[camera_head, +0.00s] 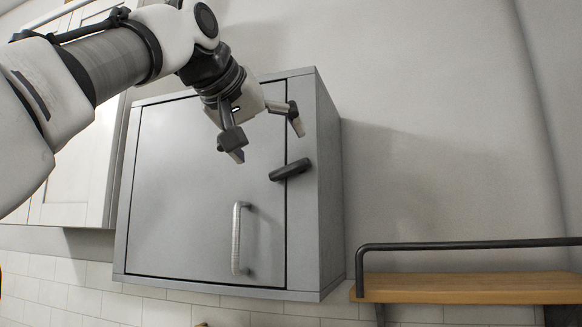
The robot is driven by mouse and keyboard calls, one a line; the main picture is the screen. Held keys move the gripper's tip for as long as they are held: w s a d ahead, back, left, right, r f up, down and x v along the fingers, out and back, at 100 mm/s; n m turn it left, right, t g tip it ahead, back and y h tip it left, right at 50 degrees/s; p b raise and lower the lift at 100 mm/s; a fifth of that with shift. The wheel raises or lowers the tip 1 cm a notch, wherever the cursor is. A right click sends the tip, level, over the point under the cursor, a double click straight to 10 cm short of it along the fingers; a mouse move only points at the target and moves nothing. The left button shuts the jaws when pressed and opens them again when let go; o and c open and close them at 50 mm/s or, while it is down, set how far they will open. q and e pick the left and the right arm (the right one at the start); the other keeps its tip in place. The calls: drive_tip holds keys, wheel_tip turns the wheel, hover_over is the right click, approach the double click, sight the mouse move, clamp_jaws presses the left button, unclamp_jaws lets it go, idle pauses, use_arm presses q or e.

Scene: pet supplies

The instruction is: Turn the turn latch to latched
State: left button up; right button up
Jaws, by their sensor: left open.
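The turn latch (290,170) is a small dark bar on the right front edge of a grey wall cabinet (308,230). It lies nearly level, tilted up to the right, and its left end reaches over the gap onto the door (190,190). The door looks closed and has a vertical metal handle (237,238) below and left of the latch. My left gripper (268,140) is open and empty, above and left of the latch, with its two fingers spread apart. It appears not to touch the latch. My right gripper is not in view.
A wooden shelf (470,288) with a black rail (470,244) is at the lower right. A pale panelled cabinet (75,180) stands to the left, partly behind my left arm. The wall right of the grey cabinet is bare.

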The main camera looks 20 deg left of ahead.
sight(287, 167)
use_arm(q)
drive_tip(key=p+x, duration=0.1)
drive_tip(key=x, duration=0.1)
drive_tip(key=p+x, duration=0.2)
drive_tip(key=x, duration=0.1)
drive_tip(key=p+x, duration=0.1)
drive_tip(key=x, duration=0.1)
drive_tip(key=shift+w+r, duration=0.2)
drive_tip(key=shift+w, duration=0.15)
drive_tip(key=shift+w+f+p, duration=0.25)
drive_tip(key=shift+p, duration=0.2)
drive_tip(key=shift+s, duration=0.65)
drive_tip(key=shift+w, duration=0.25)
drive_tip(key=c, duration=1)
